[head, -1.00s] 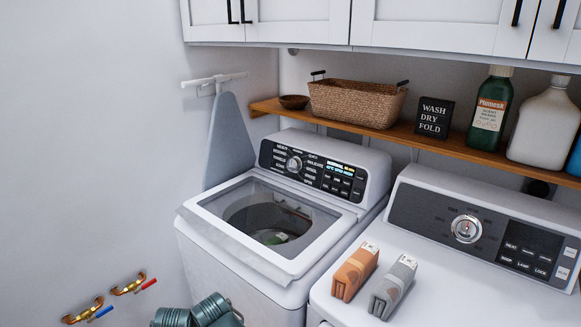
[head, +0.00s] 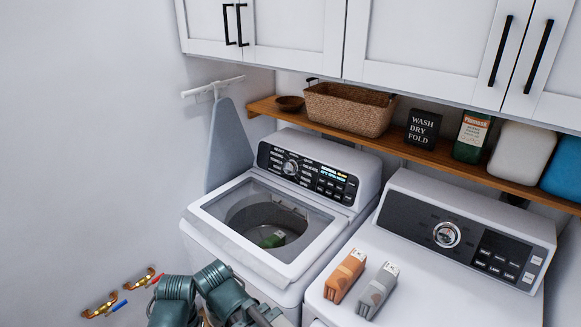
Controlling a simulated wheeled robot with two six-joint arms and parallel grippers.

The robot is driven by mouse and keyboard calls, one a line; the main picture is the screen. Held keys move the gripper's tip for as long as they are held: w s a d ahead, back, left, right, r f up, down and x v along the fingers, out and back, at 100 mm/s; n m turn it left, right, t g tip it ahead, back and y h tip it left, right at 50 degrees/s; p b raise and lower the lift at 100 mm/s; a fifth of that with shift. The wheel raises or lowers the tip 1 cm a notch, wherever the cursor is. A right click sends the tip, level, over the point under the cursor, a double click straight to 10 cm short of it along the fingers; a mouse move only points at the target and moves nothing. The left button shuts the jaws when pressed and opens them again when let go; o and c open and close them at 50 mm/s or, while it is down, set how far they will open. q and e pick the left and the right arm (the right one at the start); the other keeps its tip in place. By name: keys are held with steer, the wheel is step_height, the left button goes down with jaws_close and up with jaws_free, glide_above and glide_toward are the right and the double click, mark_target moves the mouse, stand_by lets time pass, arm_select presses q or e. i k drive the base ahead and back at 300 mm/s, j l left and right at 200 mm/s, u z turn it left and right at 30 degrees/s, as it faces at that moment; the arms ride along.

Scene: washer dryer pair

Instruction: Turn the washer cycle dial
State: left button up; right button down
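The washer (head: 207,229) stands at the centre left, a white top-loader with a glass-windowed lid. Its black control panel (head: 308,172) sits at the back, with lit text at the right. The silver round cycle dial (head: 290,167) is on the left part of that panel, with printed labels around it. Nothing touches the dial. Green-grey arm links of mine are at the bottom, in front of the washer. Neither gripper's fingers can be made out.
A dryer (head: 408,269) with its own dial (head: 446,234) stands at the right. An orange bundle (head: 345,275) and a grey bundle (head: 377,290) lie on it. A wooden shelf (head: 385,143) with a basket (head: 349,110) hangs above. An ironing board (head: 229,145) and brass taps (head: 100,307) are at left.

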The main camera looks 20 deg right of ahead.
mark_target(289, 167)
steer(key=i+j+z, duration=0.15)
steer(key=z, duration=1.2)
steer(key=i+j+z, duration=0.1)
steer(key=j+z, duration=0.3)
steer(key=j, duration=0.2)
steer(key=j+z, duration=0.4)
steer(key=j, duration=0.2)
steer(key=j+z, duration=0.35)
steer(key=j, duration=0.65)
steer(key=k+j, duration=0.15)
steer(key=j, duration=0.7)
steer(key=k+j+z, duration=0.1)
steer(key=j, duration=0.3)
